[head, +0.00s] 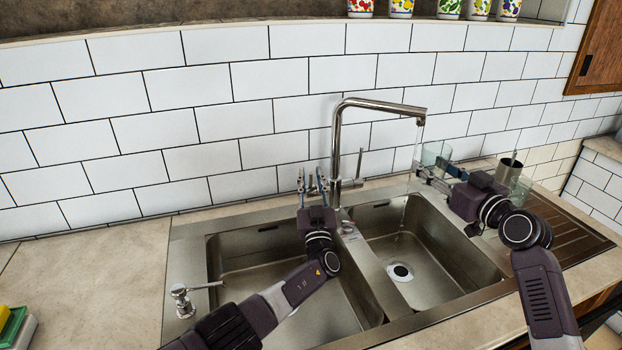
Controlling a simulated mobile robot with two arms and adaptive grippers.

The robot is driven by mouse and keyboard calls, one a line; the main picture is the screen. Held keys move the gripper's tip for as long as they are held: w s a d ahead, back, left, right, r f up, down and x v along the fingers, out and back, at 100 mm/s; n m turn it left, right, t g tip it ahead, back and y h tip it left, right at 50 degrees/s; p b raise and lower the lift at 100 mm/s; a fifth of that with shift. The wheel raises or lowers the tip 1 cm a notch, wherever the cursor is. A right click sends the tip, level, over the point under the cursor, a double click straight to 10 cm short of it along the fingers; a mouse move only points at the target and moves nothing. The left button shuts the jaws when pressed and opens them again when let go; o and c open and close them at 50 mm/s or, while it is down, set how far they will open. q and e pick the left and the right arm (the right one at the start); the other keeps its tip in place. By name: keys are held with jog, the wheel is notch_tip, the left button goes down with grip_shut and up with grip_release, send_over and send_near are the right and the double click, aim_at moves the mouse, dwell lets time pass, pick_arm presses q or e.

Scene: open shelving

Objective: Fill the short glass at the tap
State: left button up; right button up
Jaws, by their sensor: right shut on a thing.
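The chrome tap (341,135) stands behind the sink with its spout over the right basin. A thin stream of water (407,205) runs from it down towards the drain. My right gripper (432,168) is shut on a clear glass (430,153), just right of the stream. The stream passes close to the glass's left side and shows below it; I cannot tell whether any enters. The glass's lower part is partly hidden by the gripper. My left gripper (311,180) is open and empty, just left of the tap's base. The tap's lever (360,162) is on its right side.
A metal cup (509,175) and another clear glass (522,188) stand right of the sink by the ribbed drainer (570,235). A soap dispenser (182,300) is at the front left. Patterned cups (400,8) line the ledge above. The left counter (90,270) is mostly clear.

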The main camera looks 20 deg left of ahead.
pick_arm(q)
jog(key=shift+s, duration=0.1)
jog(key=v, duration=0.7)
jog(key=shift+s, duration=0.15)
